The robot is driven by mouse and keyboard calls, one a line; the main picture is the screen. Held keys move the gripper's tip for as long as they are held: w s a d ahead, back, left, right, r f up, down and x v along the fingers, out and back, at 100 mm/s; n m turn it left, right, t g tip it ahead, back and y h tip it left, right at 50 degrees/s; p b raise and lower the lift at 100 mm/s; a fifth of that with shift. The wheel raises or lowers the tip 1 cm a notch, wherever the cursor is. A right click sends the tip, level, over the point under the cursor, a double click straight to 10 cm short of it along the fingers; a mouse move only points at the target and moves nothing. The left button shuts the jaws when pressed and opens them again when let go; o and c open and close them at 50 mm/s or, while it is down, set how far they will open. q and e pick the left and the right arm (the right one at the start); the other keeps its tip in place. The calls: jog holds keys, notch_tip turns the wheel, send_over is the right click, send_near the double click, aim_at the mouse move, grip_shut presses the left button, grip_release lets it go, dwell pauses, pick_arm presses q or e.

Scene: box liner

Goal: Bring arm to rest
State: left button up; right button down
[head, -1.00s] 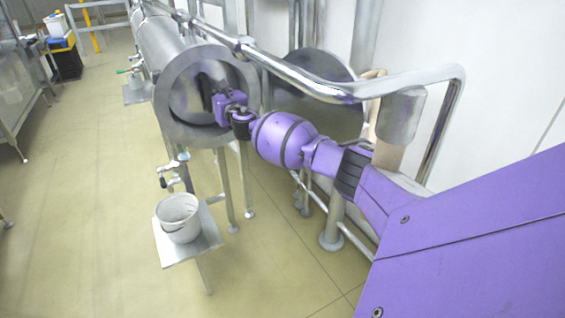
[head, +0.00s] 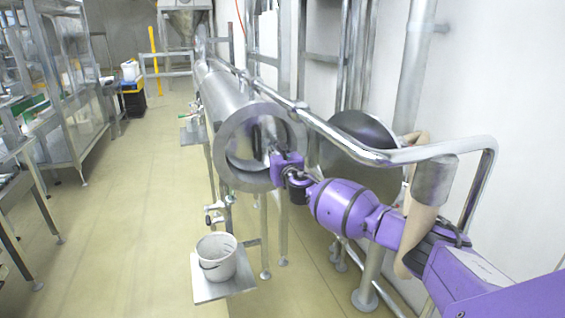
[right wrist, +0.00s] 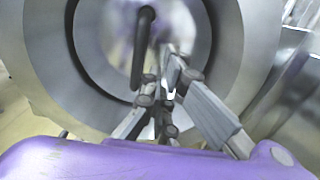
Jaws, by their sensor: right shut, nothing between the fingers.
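My right arm comes in from the lower right of the head view. Its purple right gripper (head: 268,153) is at the open round mouth of a horizontal steel cylinder (head: 226,100). In the right wrist view the fingers (right wrist: 165,85) come together with nothing between them. They point at the cylinder's mouth, where a dark curved handle (right wrist: 142,45) shows just beyond the fingertips. I cannot tell whether the fingers touch the handle. My left gripper is not in view.
A steel pipe rail (head: 350,150) runs above and beside my right arm. A white bucket (head: 216,262) stands on a small metal shelf (head: 232,286) below the cylinder. Steel tables and shelving (head: 60,90) line the left. The floor (head: 130,220) between is clear.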

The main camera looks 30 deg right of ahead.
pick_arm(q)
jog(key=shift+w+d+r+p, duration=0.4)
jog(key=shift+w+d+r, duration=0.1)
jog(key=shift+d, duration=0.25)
pick_arm(e)
jog(key=d+v, duration=0.1)
jog(key=v, duration=0.5)
jog(key=shift+a+f, duration=0.25)
jog(key=shift+f, duration=0.05)
